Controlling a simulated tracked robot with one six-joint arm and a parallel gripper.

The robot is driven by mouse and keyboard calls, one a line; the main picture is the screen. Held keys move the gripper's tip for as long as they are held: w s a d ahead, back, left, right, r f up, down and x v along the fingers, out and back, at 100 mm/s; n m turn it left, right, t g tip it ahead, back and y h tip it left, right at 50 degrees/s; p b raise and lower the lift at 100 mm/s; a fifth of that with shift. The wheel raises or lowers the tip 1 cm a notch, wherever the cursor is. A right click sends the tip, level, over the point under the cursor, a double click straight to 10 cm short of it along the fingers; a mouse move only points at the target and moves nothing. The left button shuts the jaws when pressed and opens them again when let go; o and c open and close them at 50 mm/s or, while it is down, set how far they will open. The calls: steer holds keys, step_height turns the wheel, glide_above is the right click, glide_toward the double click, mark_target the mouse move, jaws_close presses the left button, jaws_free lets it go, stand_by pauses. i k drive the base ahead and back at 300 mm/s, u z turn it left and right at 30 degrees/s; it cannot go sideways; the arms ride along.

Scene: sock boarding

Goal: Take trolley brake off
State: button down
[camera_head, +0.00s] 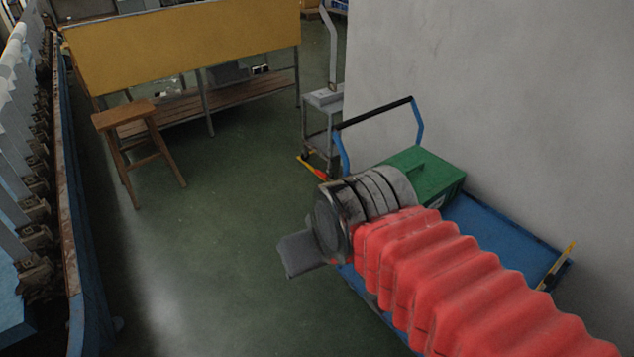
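A blue flatbed trolley (510,228) stands against the grey wall at the right, with a blue push handle (418,122) that has a black grip bar. My arm hides part of its deck. A small grey cart (318,125) stands behind it, near the wall corner. A yellow and red bar (312,167) lies low at the foot of that cart; I cannot tell whether it is a brake pedal. My gripper (303,254) points left, over or beside the trolley's near left side. Only one grey part of it shows, and its opening is hidden.
A green box (428,175) sits on the trolley. A wooden stool (140,135) and a yellow-panelled bench (190,45) stand at the back left. A long machine (68,200) lines the left edge. The green floor (215,240) between is clear.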

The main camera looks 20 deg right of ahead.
mark_target(318, 172)
steer(key=u, duration=0.1)
steer(key=i, duration=1.25)
steer(key=u, duration=0.8)
steer(key=i, duration=0.45)
steer(key=u, duration=0.25)
